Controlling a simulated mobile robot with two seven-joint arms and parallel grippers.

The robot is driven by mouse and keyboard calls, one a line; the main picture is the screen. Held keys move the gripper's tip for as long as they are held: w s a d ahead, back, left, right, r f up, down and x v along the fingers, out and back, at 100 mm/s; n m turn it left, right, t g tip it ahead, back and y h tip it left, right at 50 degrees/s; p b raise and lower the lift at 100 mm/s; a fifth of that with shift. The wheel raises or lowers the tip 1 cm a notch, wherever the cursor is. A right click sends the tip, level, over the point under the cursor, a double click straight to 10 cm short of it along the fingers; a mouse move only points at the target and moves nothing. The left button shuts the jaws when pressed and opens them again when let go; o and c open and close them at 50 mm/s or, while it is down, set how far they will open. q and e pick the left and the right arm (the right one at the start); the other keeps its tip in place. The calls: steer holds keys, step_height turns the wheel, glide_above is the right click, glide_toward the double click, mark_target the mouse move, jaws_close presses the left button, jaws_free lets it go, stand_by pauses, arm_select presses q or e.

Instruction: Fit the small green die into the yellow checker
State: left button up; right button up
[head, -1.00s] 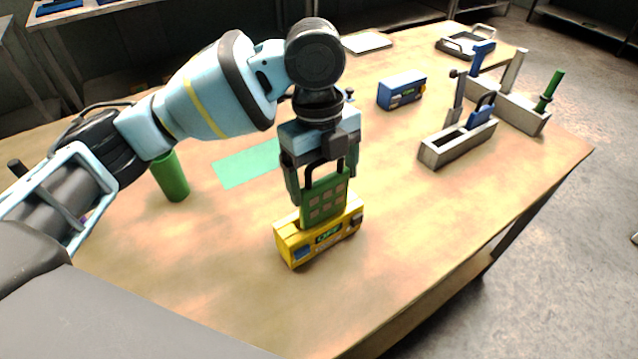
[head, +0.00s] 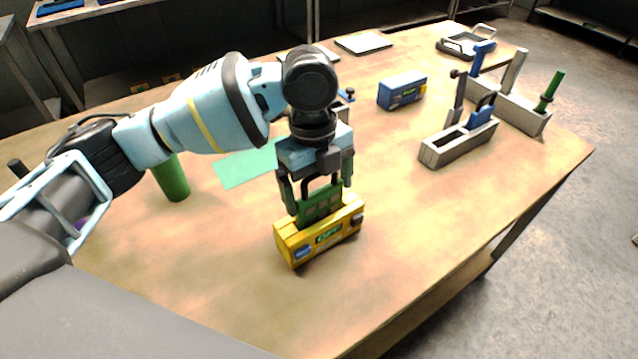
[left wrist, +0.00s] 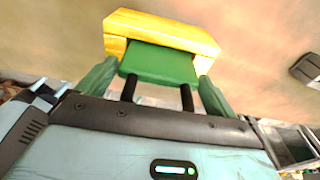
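The yellow checker (head: 322,243) stands on the table, a box with a slot in its top, a green label and a blue patch on its front. The small green die (head: 320,205), a plate with a black handle, stands upright with its lower part down in the slot. My left gripper (head: 319,197) is above the checker, its fingers against the die's two side edges. In the left wrist view the die (left wrist: 160,64) lies between the fingertips, in front of the yellow checker (left wrist: 160,28). The die's lower end is hidden. My right gripper is not in view.
A blue box (head: 402,90) stands behind on the right. Grey holders (head: 440,152) with upright tools are farther right. A green cylinder (head: 171,178) stands left, and a green mat (head: 240,167) lies behind. The table (head: 420,240) right of the checker is clear.

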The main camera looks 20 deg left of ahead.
arm_select(q)
steer(key=shift+o, duration=0.4)
steer(key=shift+r, duration=0.15)
step_height(320, 180, up, 12)
steer(key=a, duration=0.1)
steer(key=shift+w+p, duration=0.35)
steer(key=shift+w, duration=0.1)
